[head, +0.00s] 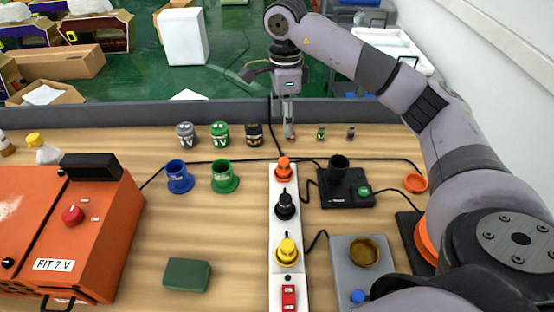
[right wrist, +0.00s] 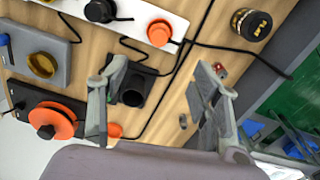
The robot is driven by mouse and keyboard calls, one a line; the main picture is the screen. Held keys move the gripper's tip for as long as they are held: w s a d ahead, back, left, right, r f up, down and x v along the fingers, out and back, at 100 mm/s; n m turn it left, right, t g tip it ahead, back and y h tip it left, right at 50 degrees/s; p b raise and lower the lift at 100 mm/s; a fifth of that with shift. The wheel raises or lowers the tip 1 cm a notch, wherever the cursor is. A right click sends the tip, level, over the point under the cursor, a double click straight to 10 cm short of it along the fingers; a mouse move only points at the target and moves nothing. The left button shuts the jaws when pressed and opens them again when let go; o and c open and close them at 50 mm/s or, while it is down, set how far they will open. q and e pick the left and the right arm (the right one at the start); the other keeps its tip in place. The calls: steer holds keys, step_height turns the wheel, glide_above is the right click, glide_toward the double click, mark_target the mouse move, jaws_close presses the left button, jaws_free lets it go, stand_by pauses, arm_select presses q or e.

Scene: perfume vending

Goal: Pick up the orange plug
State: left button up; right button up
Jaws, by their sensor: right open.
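The orange plug (head: 283,168) stands at the far end of a white power strip (head: 283,225) on the wooden table. It also shows in the right wrist view (right wrist: 159,33), near the top edge, beyond my fingertips. A black plug (head: 286,206) and a yellow plug (head: 287,250) stand on the same strip. My right gripper (head: 288,112) points down beyond the orange plug, near the table's back edge. In the right wrist view my right gripper (right wrist: 160,78) has its fingers wide apart, with nothing gripped. My left gripper is not in view.
Several jars, including a green one (head: 220,134), and small bottles line the back edge. Blue (head: 179,178) and green (head: 224,177) holders stand left of the strip. A black device (head: 345,182) stands right of it, an orange machine (head: 60,235) at left. Cables cross the table.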

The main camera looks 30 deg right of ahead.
steer(key=p, duration=0.2)
glide_above(284, 160)
steer(key=f, duration=0.5)
steer(key=shift+s+f, duration=0.2)
steer(key=shift+s, duration=0.1)
steer(key=f, duration=0.4)
steer(key=shift+w+f+p, duration=0.15)
steer(key=shift+w+p, duration=0.15)
steer(key=shift+p, duration=0.1)
steer(key=shift+f, duration=0.25)
step_height(284, 160, down, 5)
steer(key=p, duration=0.2)
steer(key=shift+r+p, duration=0.1)
steer(key=shift+p, duration=0.3)
steer(key=shift+f, duration=0.3)
steer(key=shift+c, duration=0.4)
steer(key=shift+w, duration=0.1)
steer(key=c, duration=1.2)
